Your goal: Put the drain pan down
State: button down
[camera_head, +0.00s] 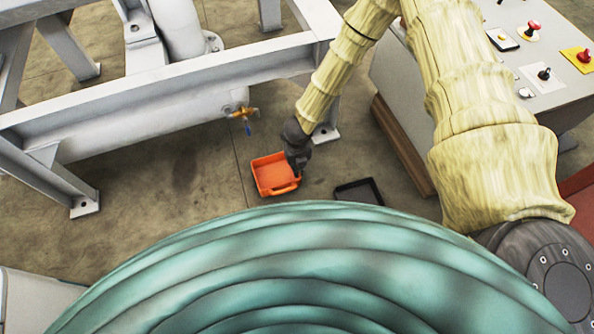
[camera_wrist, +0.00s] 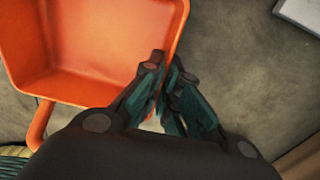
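The orange drain pan (camera_head: 272,178) is a shallow square tray with a handle loop on its near side. In the head view it is below and slightly right of the brass valve, and it looks empty. In the wrist view the pan (camera_wrist: 95,45) fills the upper left, with its handle at lower left. My gripper (camera_wrist: 170,72) has its fingers close together on either side of the pan's right wall, shut on it. In the head view my gripper (camera_head: 297,160) covers the pan's right edge. I cannot tell whether the pan touches the floor.
A brass valve (camera_head: 243,113) with a blue part sticks out of the white steel frame (camera_head: 170,95). A black tray (camera_head: 358,191) lies on the floor to the right. A grey control console (camera_head: 400,90) stands further right. Floor left of the pan is clear.

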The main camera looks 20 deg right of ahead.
jog(key=shift+f, duration=0.55)
jog(key=shift+f, duration=0.1)
jog(key=c, duration=1.6)
grip_release()
jog(key=shift+c, duration=0.2)
notch_tip(320, 180, up, 12)
jog(key=p, duration=0.5)
jog(key=s+d+n, duration=0.3)
jog(key=s+n, duration=1)
jog(key=n, duration=0.4)
jog(key=s+d+n, duration=0.3)
jog(key=s+n, duration=1.1)
jog(key=n, duration=0.4)
jog(key=shift+s, duration=0.2)
